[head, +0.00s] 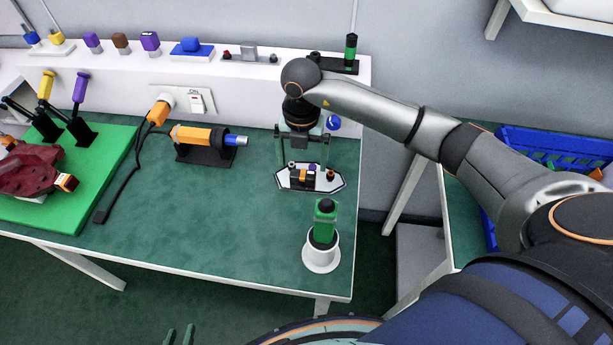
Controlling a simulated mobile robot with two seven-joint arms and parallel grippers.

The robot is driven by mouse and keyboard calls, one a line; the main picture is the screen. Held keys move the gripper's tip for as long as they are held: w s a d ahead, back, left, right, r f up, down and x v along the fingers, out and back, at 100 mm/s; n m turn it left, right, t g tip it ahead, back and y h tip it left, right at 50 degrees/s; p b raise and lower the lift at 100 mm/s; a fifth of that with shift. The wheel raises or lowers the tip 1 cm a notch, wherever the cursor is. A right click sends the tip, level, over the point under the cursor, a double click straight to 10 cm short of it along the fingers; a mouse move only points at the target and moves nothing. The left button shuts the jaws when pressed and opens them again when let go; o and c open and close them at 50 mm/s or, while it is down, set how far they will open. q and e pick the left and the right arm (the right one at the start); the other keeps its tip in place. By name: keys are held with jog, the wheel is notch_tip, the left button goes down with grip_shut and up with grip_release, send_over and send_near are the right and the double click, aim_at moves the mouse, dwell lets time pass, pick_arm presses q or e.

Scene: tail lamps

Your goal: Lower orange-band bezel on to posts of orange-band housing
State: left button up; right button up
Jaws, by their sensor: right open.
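No part can be surely told as the orange-band bezel or housing. A dark red lamp-like part (28,172) lies on the green mat at the left, with orange-and-black pieces at its ends. A white, dark-edged plate (328,184) on the table carries small parts, one orange (330,174) and one purple. My right gripper (301,160) points down over the far side of this plate, its fingers spread apart. Whether they touch anything is unclear.
Clamps with yellow (46,85) and purple handles stand on the green mat (110,160). An orange tool (195,134) lies in a black cradle. A green-topped part stands in a white cup (322,255) at the front right. The table's middle front is clear.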

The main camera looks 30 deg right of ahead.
aim_at(303, 170)
notch_tip(303, 170, down, 4)
jog(key=shift+d+f, duration=0.1)
jog(key=shift+f, duration=0.15)
jog(key=shift+c, duration=0.2)
jog(key=c, duration=1.3)
jog(key=shift+r, duration=0.15)
jog(key=shift+r, duration=0.2)
jog(key=r, duration=0.3)
jog(key=shift+a+r, duration=0.1)
jog(key=shift+a, duration=0.15)
jog(key=s+a+r, duration=0.2)
jog(key=a+r, duration=0.7)
jog(key=a, duration=0.4)
jog(key=shift+s+a, duration=0.15)
